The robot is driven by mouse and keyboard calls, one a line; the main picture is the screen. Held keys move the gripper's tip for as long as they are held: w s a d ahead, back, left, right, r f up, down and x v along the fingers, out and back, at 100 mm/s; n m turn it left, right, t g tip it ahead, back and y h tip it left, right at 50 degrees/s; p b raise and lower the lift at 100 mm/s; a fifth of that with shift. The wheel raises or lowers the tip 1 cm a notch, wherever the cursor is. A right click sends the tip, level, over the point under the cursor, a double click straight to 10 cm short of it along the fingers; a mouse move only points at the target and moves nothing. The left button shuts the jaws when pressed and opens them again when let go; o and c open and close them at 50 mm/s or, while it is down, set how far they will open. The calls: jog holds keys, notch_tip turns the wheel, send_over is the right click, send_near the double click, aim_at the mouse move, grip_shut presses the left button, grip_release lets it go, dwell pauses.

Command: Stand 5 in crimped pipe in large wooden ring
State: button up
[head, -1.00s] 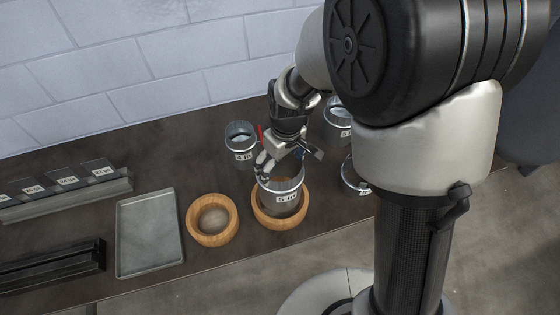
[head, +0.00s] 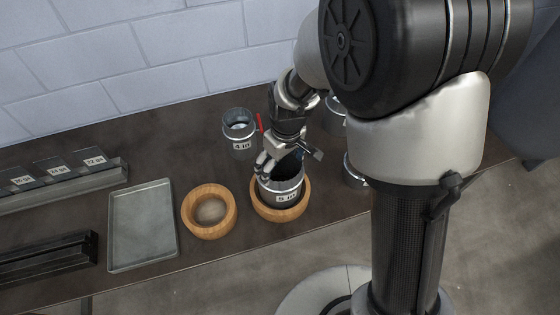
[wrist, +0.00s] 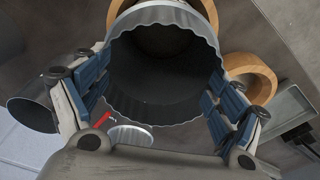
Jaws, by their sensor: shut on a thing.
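The 5 in crimped pipe (head: 288,187) is a grey metal cylinder with a "5 in" label. It is upright, with its wavy crimped rim up, as the wrist view shows (wrist: 165,85). Its lower end is within the large wooden ring (head: 279,213), which shows around its base. Whether the pipe rests on the table inside the ring cannot be told. My gripper (head: 268,168) is shut on the pipe near its upper end. In the wrist view, blue-padded fingers (wrist: 160,90) lie on opposite sides of it.
A second wooden ring (head: 209,228) sits just left, beside a metal tray (head: 143,228). A 4 in pipe (head: 240,134) stands behind, near a red object (head: 260,123). More pipes stand right, partly hidden by my arm. Labelled racks (head: 60,180) are at far left.

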jog(key=shift+f+b, duration=0.55)
jog(key=shift+f, duration=0.25)
dwell(0.5)
jog(key=o, duration=1.4)
jog(key=shift+o, duration=0.2)
notch_tip(320, 180, up, 12)
jog(key=s+d, duration=0.1)
jog(key=shift+s, duration=0.1)
